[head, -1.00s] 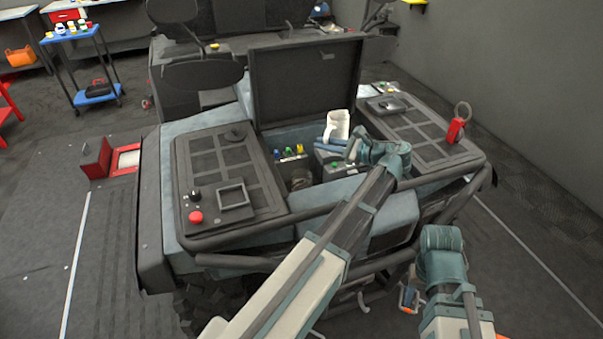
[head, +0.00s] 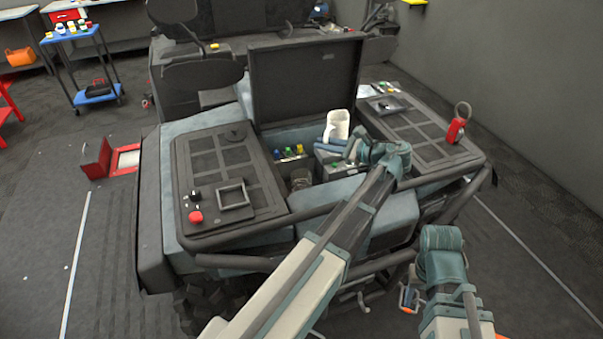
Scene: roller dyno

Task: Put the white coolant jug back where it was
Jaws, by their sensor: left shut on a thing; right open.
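The white coolant jug (head: 337,124) shows above the open bay of the vehicle, in front of the raised dark lid (head: 305,82). My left gripper (head: 338,147) reaches over the bay and is shut on the jug at its lower part. The jug looks nearly upright, and I cannot tell whether its base touches anything. My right gripper (head: 408,298) is low at the front right of the vehicle, open and apart from the jug; it is small and partly hidden by its own arm.
A red padlock-like tag (head: 456,130) stands on the right panel. A tube bar (head: 290,222) crosses the front.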

